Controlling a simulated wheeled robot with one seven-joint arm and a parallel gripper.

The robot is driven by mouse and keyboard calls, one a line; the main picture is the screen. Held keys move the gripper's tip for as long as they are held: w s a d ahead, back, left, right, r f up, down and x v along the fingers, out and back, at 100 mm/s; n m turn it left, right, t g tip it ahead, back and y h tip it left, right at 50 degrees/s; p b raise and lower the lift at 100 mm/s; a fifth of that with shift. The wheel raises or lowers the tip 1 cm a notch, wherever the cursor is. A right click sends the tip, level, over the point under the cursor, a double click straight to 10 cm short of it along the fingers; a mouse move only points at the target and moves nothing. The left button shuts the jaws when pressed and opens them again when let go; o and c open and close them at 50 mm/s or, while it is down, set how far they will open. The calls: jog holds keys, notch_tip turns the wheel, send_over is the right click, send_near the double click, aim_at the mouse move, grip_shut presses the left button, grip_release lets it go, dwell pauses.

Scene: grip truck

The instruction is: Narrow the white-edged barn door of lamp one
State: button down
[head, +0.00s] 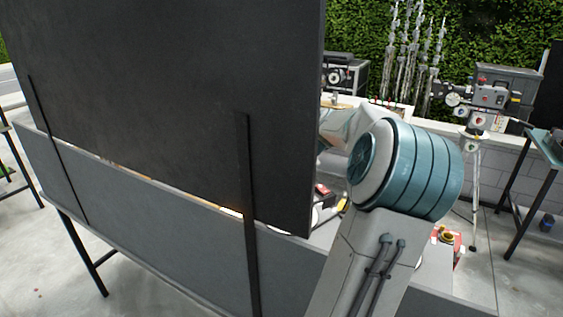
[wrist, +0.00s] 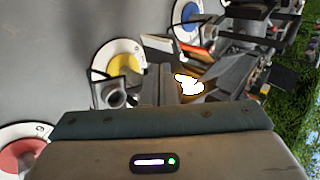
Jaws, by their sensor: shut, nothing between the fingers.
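In the wrist view a lit lamp (wrist: 188,84) glows white and orange just right of my gripper (wrist: 158,85). Dark barn-door leaves (wrist: 228,72) stand around the glow. A thin pale and orange edge (wrist: 192,48) shows above the glow; I cannot tell whether it is the white-edged door. My gripper's fingers are together and hold nothing, close beside the lamp; I cannot tell whether they touch it. In the head view the lamp and my gripper are hidden behind a large dark panel.
Blue (wrist: 187,14), yellow (wrist: 119,64) and red (wrist: 15,158) discs with white rims lie on the bench. A camera on a tripod (head: 488,100) and a green side table (head: 548,145) stand at the right.

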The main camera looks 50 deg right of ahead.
jog(key=d+b+x, duration=0.1)
jog(key=b+x, duration=0.1)
jog(key=x, duration=0.5)
jog(key=shift+f+b, duration=0.35)
jog(key=shift+f, duration=0.1)
jog(key=shift+w+a, duration=0.2)
jog(key=shift+w, duration=0.45)
jog(key=shift+w+a, duration=0.15)
jog(key=shift+w, duration=0.65)
